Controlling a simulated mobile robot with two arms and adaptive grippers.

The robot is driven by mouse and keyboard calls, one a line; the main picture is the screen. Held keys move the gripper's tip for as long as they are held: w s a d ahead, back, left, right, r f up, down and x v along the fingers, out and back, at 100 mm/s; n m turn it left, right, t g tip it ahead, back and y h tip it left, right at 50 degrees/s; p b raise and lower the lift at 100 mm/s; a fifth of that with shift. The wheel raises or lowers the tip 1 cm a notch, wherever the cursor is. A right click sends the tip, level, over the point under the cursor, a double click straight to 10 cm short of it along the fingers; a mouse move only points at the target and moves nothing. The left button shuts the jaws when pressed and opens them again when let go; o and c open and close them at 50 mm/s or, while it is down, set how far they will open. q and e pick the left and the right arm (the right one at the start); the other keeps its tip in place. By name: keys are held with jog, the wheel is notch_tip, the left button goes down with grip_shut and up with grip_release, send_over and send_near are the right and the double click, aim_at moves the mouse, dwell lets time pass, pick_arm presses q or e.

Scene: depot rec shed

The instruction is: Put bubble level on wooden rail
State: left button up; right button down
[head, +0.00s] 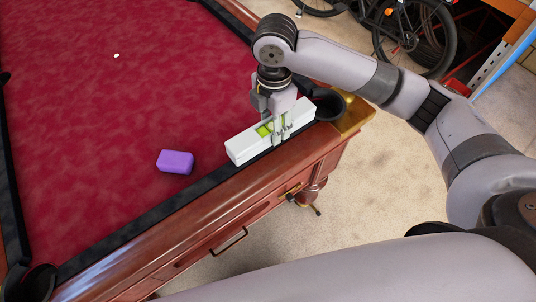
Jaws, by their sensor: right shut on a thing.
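The bubble level (243,146) is a white bar with a green vial part near its middle. My right gripper (280,134) is shut on it from above, around its middle. The level lies lengthwise along the table's near right side, over the black cushion strip and the inner edge of the wooden rail (190,229). Whether it touches the rail or hangs just above it, I cannot tell. The rail is glossy red-brown wood along the pool table's edge. My left gripper is not in view.
A purple block (175,162) lies on the red felt (90,130), left of the level. A black corner pocket (327,105) with a brass-coloured corner (354,113) is just right of the level. Bicycles (408,30) stand behind on the floor. Most of the felt is clear.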

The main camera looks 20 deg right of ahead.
notch_tip(320, 180, down, 14)
jog(key=shift+r+p, duration=0.2)
jog(key=shift+p, duration=0.5)
jog(key=shift+f, duration=0.1)
jog(key=c, duration=1)
grip_release()
notch_tip(320, 180, up, 12)
jog(key=shift+r+b, duration=0.1)
jog(key=shift+b, duration=0.9)
